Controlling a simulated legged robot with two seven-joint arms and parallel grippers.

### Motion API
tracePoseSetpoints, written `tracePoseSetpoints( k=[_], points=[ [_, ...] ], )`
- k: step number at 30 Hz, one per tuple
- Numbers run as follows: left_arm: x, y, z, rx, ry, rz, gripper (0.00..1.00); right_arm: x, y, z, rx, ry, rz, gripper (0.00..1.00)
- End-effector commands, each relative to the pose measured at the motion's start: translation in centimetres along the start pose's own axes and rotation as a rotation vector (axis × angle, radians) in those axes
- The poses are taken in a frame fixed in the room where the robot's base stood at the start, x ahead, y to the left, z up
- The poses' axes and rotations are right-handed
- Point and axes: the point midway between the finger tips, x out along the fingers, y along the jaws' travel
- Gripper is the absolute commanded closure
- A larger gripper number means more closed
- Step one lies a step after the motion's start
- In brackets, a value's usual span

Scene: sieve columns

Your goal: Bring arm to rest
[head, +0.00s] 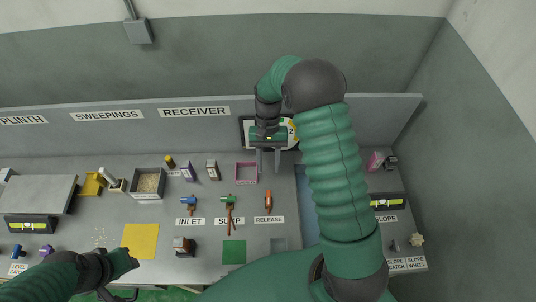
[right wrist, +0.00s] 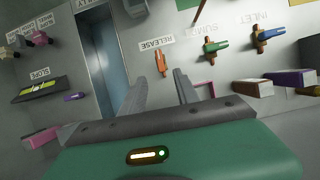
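My right arm rises from the bottom right of the head view, bends over at the top and points its gripper (head: 268,160) down at the back of the bench. The two fingers are apart with nothing between them. The right wrist view shows the same open, empty gripper (right wrist: 160,90), with the release lever (right wrist: 160,62) beyond it. My left arm comes in low at the left, and its gripper (head: 126,262) is near the yellow mat (head: 142,240). Its fingers are too small and dark to read.
The labelled back panel (head: 70,128) stands behind. A green mat (head: 234,251) is bare.

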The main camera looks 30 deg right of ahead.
Motion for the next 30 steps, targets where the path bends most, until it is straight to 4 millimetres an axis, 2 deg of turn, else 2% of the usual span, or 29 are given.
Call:
tracePoseSetpoints(
  k=[1,3,6,22,26,30],
  points=[
    [-0.1,0.0,0.0,0.0,0.0,0.0,0.64,-1.2,0.0,0.0,0.0,0.004,-0.001,0.63],
    [-0.2,0.0,0.0,0.0,0.0,0.0,0.64,-2.3,0.0,-0.1,0.0,0.002,-0.001,0.63],
    [-0.2,0.0,-0.1,0.0,0.0,0.0,0.64,-3.3,0.0,0.0,0.001,0.0,0.0,0.63],
    [-0.3,0.0,-0.1,0.0,0.0,0.0,0.64,-3.7,-0.1,0.3,-0.009,0.009,0.001,0.63],
    [-0.8,0.0,-0.2,0.0,0.0,0.0,0.64,-4.7,-0.9,2.6,-0.099,0.114,0.014,0.63],
    [-1.5,0.0,-0.4,0.0,0.0,0.0,0.64,-5.5,-1.6,7.5,-0.295,0.323,0.034,0.63]
  ],
)
